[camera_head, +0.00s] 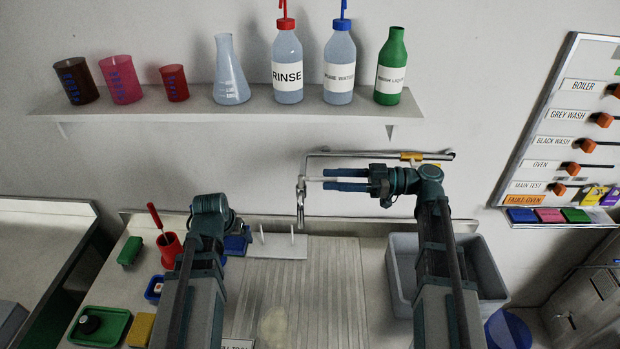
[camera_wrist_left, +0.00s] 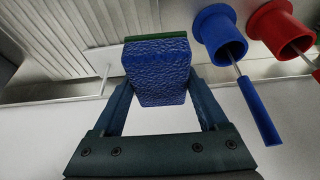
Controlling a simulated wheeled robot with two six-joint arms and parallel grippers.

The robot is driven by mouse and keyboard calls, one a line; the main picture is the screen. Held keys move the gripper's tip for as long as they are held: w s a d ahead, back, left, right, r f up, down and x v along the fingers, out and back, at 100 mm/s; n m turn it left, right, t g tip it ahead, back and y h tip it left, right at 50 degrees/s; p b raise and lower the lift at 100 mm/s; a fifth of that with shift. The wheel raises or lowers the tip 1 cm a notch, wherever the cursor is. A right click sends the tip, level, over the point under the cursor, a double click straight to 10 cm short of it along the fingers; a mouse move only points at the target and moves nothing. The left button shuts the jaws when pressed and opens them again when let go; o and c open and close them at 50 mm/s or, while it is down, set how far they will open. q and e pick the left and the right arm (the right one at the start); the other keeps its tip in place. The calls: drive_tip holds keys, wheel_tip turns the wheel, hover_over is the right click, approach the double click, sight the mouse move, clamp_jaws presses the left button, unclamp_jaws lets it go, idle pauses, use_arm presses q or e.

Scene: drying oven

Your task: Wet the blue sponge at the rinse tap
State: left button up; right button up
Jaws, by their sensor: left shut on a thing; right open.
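The blue sponge (camera_wrist_left: 157,75), with a green layer along its far edge, is held between the fingers of my left gripper (camera_wrist_left: 160,95) in the left wrist view. In the head view my left gripper (camera_head: 235,236) is over the left part of the counter, with blue showing beside it; I cannot tell how much is sponge. The rinse tap (camera_head: 300,202) hangs from a wall pipe, right of the left gripper. My right gripper (camera_head: 326,180) is open beside the tap, its fingers above and below a thin pale bar; contact is unclear.
A ribbed drainer (camera_head: 320,285) lies below the tap, with a grey basin (camera_head: 402,262) at right. A red pot (camera_head: 168,249) with a brush stands at left. The left wrist view shows a blue pot (camera_wrist_left: 219,35) near the sponge. A bottle shelf (camera_head: 235,108) is above.

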sight(309, 179)
drive_tip(key=a, duration=0.6)
clamp_jaws()
idle(1.4)
